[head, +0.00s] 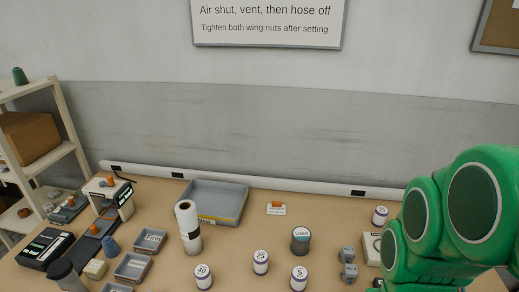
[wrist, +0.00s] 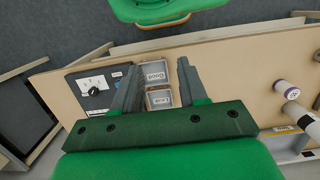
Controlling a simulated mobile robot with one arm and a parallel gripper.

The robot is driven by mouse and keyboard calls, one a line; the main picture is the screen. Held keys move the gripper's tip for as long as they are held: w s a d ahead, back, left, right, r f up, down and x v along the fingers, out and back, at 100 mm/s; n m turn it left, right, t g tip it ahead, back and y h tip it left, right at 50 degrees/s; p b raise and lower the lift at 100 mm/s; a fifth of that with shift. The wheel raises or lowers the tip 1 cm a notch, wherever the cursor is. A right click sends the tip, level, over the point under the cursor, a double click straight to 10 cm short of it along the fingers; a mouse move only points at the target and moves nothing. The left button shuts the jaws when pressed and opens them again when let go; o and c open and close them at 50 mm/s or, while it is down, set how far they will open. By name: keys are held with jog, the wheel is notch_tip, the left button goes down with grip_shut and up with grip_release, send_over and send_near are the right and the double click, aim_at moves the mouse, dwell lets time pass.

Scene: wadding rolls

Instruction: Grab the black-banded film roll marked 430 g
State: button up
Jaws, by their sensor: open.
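A tall white film roll (head: 188,227) with a black band around its lower part stands upright on the bench in the head view, in front of a grey tray. Any weight marking on it is too small to read. In the wrist view a white roll with a dark band (wrist: 301,117) shows at the right edge, partly cut off; I cannot tell for sure that it is the same one. My gripper (wrist: 156,66) is open and empty, its fingers above small labelled trays, apart from any roll. In the head view only my green arm shows, at the right.
Short rolls marked 40 (head: 203,277), 25 (head: 261,262) and 5 (head: 299,278) stand right of the tall roll, with a dark-wrapped roll (head: 300,241) behind. The grey tray (head: 218,203) is at the back. Small labelled trays (head: 133,266) and a device (head: 113,197) crowd the left.

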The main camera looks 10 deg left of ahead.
jog(key=shift+o, duration=0.4)
jog(key=o, duration=0.9)
jog(key=shift+o, duration=0.2)
